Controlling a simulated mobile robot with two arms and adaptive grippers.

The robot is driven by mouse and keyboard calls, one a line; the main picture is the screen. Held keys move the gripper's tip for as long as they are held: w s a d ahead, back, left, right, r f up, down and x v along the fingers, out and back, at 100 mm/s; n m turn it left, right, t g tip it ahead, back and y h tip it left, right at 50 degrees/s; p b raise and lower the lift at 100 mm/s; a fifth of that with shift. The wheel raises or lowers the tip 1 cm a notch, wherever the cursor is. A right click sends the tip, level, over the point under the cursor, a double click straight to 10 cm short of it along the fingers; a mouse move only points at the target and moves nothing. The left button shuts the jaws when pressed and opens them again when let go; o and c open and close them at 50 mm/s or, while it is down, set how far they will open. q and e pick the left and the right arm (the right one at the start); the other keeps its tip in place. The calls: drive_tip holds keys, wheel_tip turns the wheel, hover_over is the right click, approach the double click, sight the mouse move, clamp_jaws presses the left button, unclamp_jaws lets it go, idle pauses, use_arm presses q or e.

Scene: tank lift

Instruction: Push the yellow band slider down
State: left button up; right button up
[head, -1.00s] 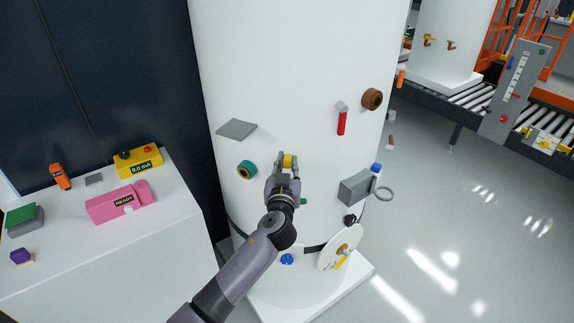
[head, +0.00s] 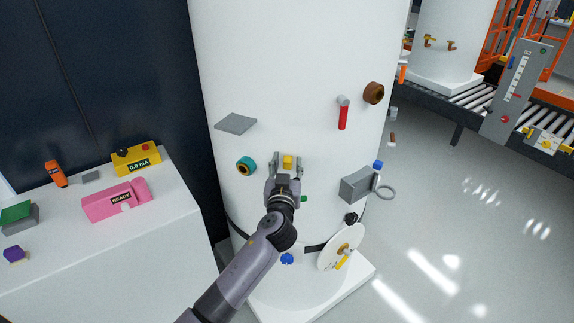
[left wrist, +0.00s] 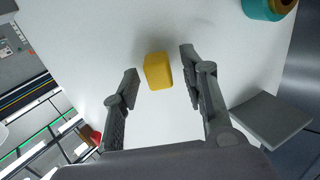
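The yellow band slider (head: 287,162) is a small yellow block on the front of the white tank (head: 280,60). It also shows in the left wrist view (left wrist: 157,71), against the white tank surface. My left gripper (head: 287,157) is open around the slider, one finger on each side. In the left wrist view the left gripper (left wrist: 160,64) has a visible gap between the block and each finger. The lower part of the slider's surroundings is hidden by the gripper in the head view. My right gripper is not in view.
A teal ring knob (head: 246,166) and a grey plate (head: 236,123) sit left of the gripper. A red lever (head: 343,115), brown knob (head: 373,93) and grey box (head: 356,185) are at the right. A white disc (head: 330,255) is below. A white bench (head: 130,245) stands left.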

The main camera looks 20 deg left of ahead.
use_arm(q)
drive_tip(key=v, duration=1.2)
idle(0.3)
wheel_tip(320, 180, down, 22)
drive_tip(key=s+m+g+h, duration=0.2)
drive_tip(key=m+g, duration=0.1)
drive_tip(key=g, duration=0.1)
drive_tip(key=s+f+m+g+h, duration=0.1)
drive_tip(key=s+f+g, duration=0.1)
drive_tip(key=s+f, duration=0.45)
drive_tip(key=s+f+m+g, duration=0.1)
drive_tip(key=s+f+g, duration=0.15)
drive_tip(key=f, duration=0.75)
drive_tip(key=s+a+f+g, duration=0.2)
drive_tip(key=s+f, duration=0.5)
drive_tip(key=s, duration=0.5)
drive_tip(key=s+a+f+g, duration=0.2)
drive_tip(key=s+f, duration=0.5)
drive_tip(key=s, duration=0.6)
drive_tip(key=s+a+f+g, duration=0.2)
drive_tip(key=s+f+g, duration=0.2)
drive_tip(key=s, duration=0.9)
wheel_tip(320, 180, down, 3)
drive_tip(key=shift+f+h, duration=0.25)
drive_tip(key=shift+h, duration=0.15)
